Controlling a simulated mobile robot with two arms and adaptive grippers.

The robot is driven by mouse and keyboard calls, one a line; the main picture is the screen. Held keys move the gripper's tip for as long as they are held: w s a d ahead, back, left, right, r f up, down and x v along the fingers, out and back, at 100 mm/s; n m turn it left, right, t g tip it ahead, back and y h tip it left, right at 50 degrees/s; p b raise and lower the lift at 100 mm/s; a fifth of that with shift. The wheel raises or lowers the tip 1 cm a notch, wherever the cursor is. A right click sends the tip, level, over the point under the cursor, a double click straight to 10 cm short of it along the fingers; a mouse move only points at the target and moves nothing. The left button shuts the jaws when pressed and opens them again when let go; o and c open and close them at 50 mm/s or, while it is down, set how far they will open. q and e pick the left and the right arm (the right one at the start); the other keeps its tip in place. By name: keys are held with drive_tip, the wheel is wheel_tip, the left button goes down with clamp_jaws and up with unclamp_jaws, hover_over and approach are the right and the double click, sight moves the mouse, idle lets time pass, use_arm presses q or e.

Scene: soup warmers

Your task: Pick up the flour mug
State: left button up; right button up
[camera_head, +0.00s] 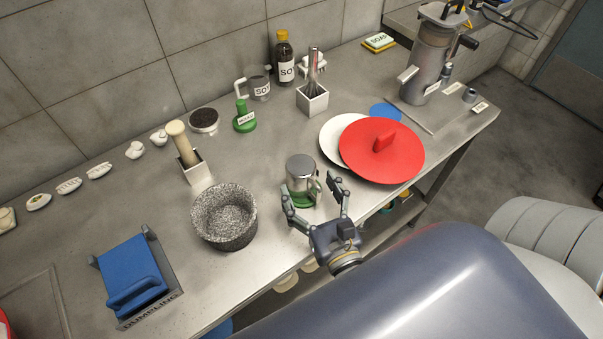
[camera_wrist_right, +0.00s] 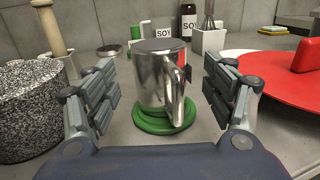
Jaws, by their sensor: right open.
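A shiny metal mug (camera_head: 300,169) with a handle stands upright on a green round base (camera_head: 301,198) near the counter's front edge. No flour label can be read on it. In the right wrist view the mug (camera_wrist_right: 158,75) sits centred between my fingers, its handle toward me and slightly right, on the green base (camera_wrist_right: 152,121). My right gripper (camera_head: 314,189) is open, with one finger on each side of the mug. In the right wrist view, gaps show between the fingers (camera_wrist_right: 164,92) and the mug. My left gripper is not in view.
A speckled stone bowl (camera_head: 224,217) stands left of the mug. A red lid (camera_head: 400,160) and white plate (camera_head: 335,140) lie to its right. A pestle in a white holder (camera_head: 195,172) and a green stamp-like tool (camera_head: 244,121) stand behind. A blue dumpling press (camera_head: 130,268) is front left.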

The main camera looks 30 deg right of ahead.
sight(307, 184)
drive_tip(key=w+p, duration=0.1)
drive_tip(key=w, duration=0.2)
drive_tip(key=shift+w+d+r, duration=0.1)
drive_tip(key=shift+w+d, duration=0.05)
drive_tip(key=shift+w, duration=0.15)
drive_tip(key=shift+w+d, duration=0.1)
drive_tip(key=shift+w, duration=0.35)
drive_tip(key=shift+c, duration=1.2)
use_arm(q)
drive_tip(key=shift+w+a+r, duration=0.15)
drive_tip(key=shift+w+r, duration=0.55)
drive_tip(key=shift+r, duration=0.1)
use_arm(e)
drive_tip(key=c, duration=1)
